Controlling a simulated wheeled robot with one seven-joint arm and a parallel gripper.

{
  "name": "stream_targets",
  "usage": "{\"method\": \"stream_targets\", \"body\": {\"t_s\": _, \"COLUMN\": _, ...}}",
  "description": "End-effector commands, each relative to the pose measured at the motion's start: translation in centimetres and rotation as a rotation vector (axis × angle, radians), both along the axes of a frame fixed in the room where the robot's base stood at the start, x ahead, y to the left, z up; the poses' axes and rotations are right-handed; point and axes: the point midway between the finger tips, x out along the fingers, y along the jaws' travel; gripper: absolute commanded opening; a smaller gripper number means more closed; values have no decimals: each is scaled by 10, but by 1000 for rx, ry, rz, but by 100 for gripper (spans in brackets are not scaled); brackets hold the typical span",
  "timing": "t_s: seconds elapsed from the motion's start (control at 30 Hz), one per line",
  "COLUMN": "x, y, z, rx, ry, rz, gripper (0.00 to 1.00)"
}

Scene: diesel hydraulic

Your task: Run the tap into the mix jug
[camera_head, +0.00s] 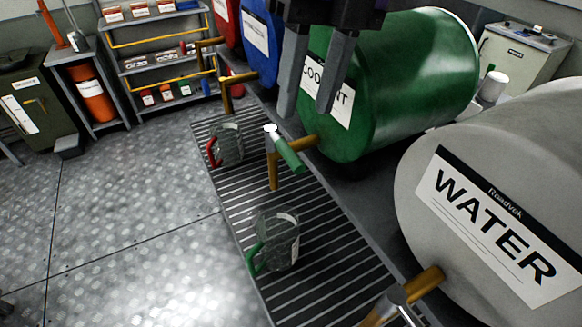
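My gripper (307,108) hangs at the top centre, its two grey fingers apart and nothing visible between them. It is in front of the green COOLANT drum (420,75) and above its brass tap (274,170), which has a green lever (290,155). A clear jug with a green handle (276,238) stands upright on the slatted grate, below that tap in the picture. A clear jug with a red handle (227,145) stands farther back on the grate. No label shows which is the mix jug. No stream is visible from the tap.
The grey WATER drum (480,190) and its brass tap (420,285) are at the lower right, the tap partly cut off. Blue (260,40) and red drums stand behind. The slatted grate (335,255) runs under the taps. Shelves (160,60) stand at the back left; the metal floor is clear.

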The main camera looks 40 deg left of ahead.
Motion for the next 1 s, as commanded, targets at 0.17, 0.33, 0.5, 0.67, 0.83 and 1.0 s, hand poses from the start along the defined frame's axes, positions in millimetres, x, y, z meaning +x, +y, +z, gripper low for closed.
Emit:
{"method": "stream_targets", "body": {"t_s": 0.17, "x": -5, "y": 1, "z": -20, "rx": -2, "ry": 2, "rz": 5, "gripper": 38}}
{"method": "stream_targets", "body": {"t_s": 0.33, "x": -10, "y": 3, "z": -47, "rx": -3, "ry": 2, "rz": 5, "gripper": 38}}
{"method": "stream_targets", "body": {"t_s": 0.5, "x": -13, "y": 5, "z": -66, "rx": -1, "ry": 1, "rz": 3, "gripper": 38}}
{"method": "stream_targets", "body": {"t_s": 0.67, "x": -15, "y": 6, "z": -74, "rx": -1, "ry": -2, "rz": 3, "gripper": 38}}
{"method": "stream_targets", "body": {"t_s": 0.83, "x": -15, "y": 6, "z": -75, "rx": 0, "ry": -2, "rz": 3, "gripper": 38}}
{"method": "stream_targets", "body": {"t_s": 1.0, "x": -15, "y": 6, "z": -75, "rx": -1, "ry": -2, "rz": 3, "gripper": 20}}
